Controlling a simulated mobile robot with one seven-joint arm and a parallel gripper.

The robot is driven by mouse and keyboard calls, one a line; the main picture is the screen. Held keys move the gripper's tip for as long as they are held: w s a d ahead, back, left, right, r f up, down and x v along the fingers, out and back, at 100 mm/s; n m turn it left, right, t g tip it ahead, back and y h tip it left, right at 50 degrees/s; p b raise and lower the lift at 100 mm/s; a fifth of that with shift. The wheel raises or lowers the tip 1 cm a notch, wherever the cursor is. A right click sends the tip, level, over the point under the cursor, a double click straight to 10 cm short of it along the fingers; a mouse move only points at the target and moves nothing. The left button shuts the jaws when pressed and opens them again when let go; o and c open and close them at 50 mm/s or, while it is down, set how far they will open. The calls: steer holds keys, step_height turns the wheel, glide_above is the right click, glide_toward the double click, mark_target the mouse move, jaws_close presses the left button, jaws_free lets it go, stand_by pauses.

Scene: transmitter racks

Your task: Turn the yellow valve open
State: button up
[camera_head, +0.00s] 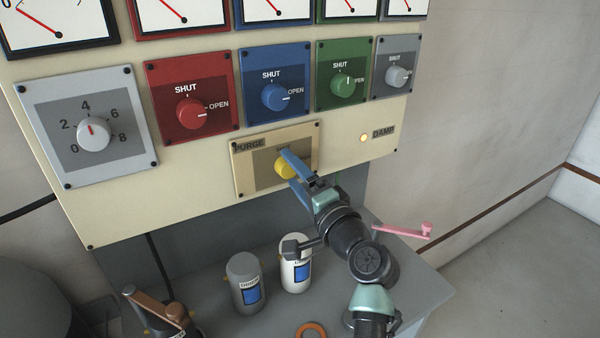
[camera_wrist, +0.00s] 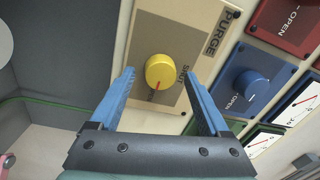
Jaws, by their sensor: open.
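The yellow valve (camera_head: 284,168) is a round knob on a tan plate marked PURGE on the panel. In the wrist view the yellow knob (camera_wrist: 159,70) has a red mark pointing down in the picture, away from the SHUT label on its right and towards a second, hardly legible label. My gripper (camera_head: 288,168) has its two blue fingers apart, one on each side of the knob. In the wrist view the fingertips of my gripper (camera_wrist: 159,74) straddle the knob with gaps on both sides. In the head view the fingers partly cover the knob and its labels.
Above are a red knob (camera_head: 193,113), a blue knob (camera_head: 275,97), a green knob (camera_head: 342,85) and a grey knob (camera_head: 397,76). A numbered dial (camera_head: 93,135) is at left. A lit lamp (camera_head: 364,138) is marked DAMP. Grey (camera_head: 245,278) and white (camera_head: 295,275) canisters stand below.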

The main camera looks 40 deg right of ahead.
steer(key=b+v, duration=0.2)
steer(key=v, duration=1.1)
steer(key=shift+f, duration=0.1)
steer(key=w+a+r+n+t+y+p, duration=0.15)
steer(key=w+a+r+n, duration=0.35)
steer(key=a+r, duration=0.5)
steer(key=w+a+r+n+t+y+p, duration=0.1)
steer(key=w+a+r+n+t, duration=0.2)
steer(key=a+r+n, duration=0.6)
steer(key=s+a+r+n+t, duration=0.1)
steer(key=s+a+r, duration=0.2)
steer(key=r, duration=0.3)
steer(key=s+a+r+n+t+y, duration=0.1)
steer(key=s+a+r+n+t, duration=0.1)
steer(key=a+r, duration=0.4)
steer(key=s+a+r+n+t+y, duration=0.1)
steer(key=s+a+r+t, duration=0.1)
steer(key=s+a+r, duration=0.2)
step_height(320, 180, up, 3)
steer(key=shift+a+f+p, duration=0.25)
steer(key=shift+a+p, duration=0.05)
steer(key=shift+p, duration=0.1)
